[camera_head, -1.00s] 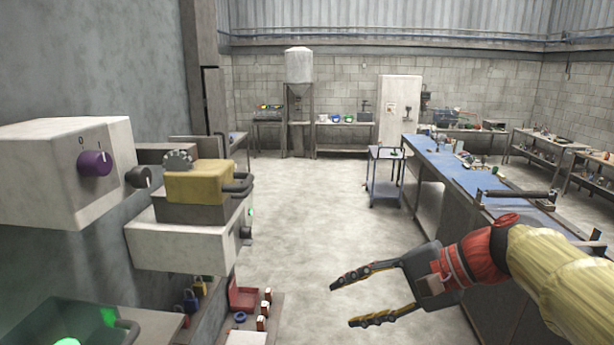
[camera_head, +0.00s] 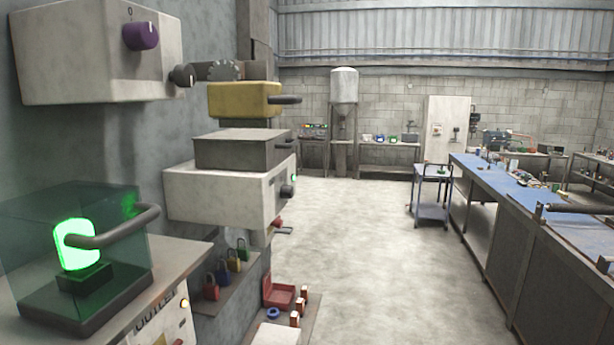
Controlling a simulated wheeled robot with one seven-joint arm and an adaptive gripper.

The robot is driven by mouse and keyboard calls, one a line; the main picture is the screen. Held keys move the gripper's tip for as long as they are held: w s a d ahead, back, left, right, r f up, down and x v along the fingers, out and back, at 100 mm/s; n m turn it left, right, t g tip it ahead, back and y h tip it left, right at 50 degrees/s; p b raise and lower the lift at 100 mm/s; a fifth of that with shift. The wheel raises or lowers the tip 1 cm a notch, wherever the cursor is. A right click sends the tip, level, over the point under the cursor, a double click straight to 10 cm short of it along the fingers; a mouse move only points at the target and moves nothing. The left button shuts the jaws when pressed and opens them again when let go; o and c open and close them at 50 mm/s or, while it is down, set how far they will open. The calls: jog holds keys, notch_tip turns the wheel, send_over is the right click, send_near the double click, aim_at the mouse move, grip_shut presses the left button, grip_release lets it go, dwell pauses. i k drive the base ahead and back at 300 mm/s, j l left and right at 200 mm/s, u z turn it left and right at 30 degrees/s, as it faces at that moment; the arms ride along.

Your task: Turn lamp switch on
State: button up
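No part in view can be read as a lamp switch by label. A purple rotary knob (camera_head: 141,36) sits on the front of a white wall box (camera_head: 85,50) at upper left, with a "0" mark above it. A dark knob (camera_head: 183,75) sticks out at that box's right side. A green glowing block (camera_head: 75,243) stands under a clear cover (camera_head: 40,215) with a dark handle (camera_head: 115,228) at lower left. A second white box (camera_head: 225,195) carries a small dark knob (camera_head: 287,191) on its right side. My gripper is out of view.
A yellow block (camera_head: 243,98) with a handle and a grey box (camera_head: 240,150) sit above the second white box. Below are several padlocks (camera_head: 222,272) and a red tray (camera_head: 279,292). A blue-topped bench (camera_head: 500,190) and a trolley (camera_head: 430,185) stand right. The middle floor is clear.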

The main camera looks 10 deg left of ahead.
aim_at(138, 36)
jog(key=u, duration=1.7)
